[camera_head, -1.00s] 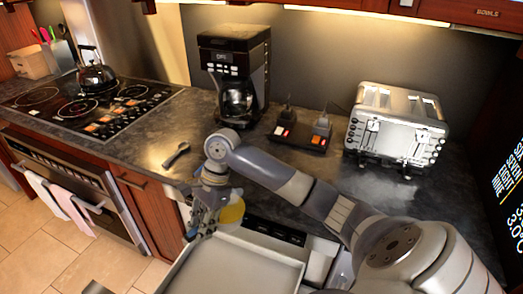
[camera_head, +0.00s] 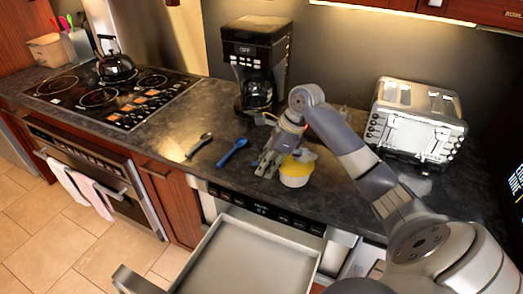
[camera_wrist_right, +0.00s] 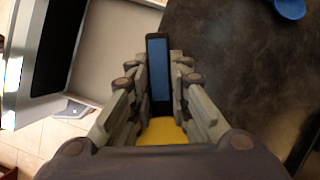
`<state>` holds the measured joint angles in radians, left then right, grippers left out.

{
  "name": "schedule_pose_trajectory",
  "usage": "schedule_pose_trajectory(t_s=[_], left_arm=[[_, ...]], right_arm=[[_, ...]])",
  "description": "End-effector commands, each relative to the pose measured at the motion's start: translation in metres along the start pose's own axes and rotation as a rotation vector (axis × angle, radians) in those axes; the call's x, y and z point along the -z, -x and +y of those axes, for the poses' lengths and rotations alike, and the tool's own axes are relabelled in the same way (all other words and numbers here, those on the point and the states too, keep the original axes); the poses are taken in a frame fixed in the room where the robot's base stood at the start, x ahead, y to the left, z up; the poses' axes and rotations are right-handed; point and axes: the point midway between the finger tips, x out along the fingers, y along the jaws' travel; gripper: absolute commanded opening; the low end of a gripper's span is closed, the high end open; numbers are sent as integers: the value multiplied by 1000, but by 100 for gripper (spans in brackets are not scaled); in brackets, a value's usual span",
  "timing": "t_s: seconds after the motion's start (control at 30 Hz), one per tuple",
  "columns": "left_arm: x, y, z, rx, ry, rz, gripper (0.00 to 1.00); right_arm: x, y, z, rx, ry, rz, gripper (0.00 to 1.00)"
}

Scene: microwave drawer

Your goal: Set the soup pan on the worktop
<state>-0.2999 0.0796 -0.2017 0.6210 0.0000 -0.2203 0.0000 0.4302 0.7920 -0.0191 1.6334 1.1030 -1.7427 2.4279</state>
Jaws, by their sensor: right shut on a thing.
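The soup pan (camera_head: 295,173) is small and pale, with yellow contents, and shows in the head view near the worktop's front edge. My right gripper (camera_head: 267,168) is just left of it, shut on its dark handle. In the right wrist view the handle (camera_wrist_right: 158,65) stands between the fingers of my right gripper (camera_wrist_right: 158,85), with yellow (camera_wrist_right: 163,132) below. The pan is over the worktop (camera_head: 225,180); I cannot tell whether it touches the surface. My left gripper is not in view.
The drawer (camera_head: 245,262) is open in front of the worktop. A blue spoon (camera_head: 232,151) and a dark spoon (camera_head: 200,145) lie left of my gripper. A coffee maker (camera_head: 257,60) and a toaster (camera_head: 417,120) stand behind. A kettle (camera_head: 115,66) sits on the stove.

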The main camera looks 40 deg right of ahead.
Motion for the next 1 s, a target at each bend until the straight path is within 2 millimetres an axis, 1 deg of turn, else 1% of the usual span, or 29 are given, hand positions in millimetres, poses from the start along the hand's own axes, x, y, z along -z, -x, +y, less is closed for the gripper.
schedule_pose_trajectory(t_s=[0.03,0.2,0.4,0.6,0.73,0.87,1.0], left_arm=[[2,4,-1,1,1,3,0],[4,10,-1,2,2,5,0],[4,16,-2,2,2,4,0],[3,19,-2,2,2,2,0],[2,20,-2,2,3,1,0],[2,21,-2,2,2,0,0],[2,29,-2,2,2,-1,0]], right_arm=[[-5,2,-11,1,-2,-1,0],[-13,-6,-40,0,-2,-1,0],[-22,-14,-71,0,0,-2,0],[-29,-20,-95,-1,0,-2,0],[-31,-23,-104,0,1,-1,0],[-31,-26,-107,-1,3,2,0],[-24,-41,-107,-3,1,4,0]])
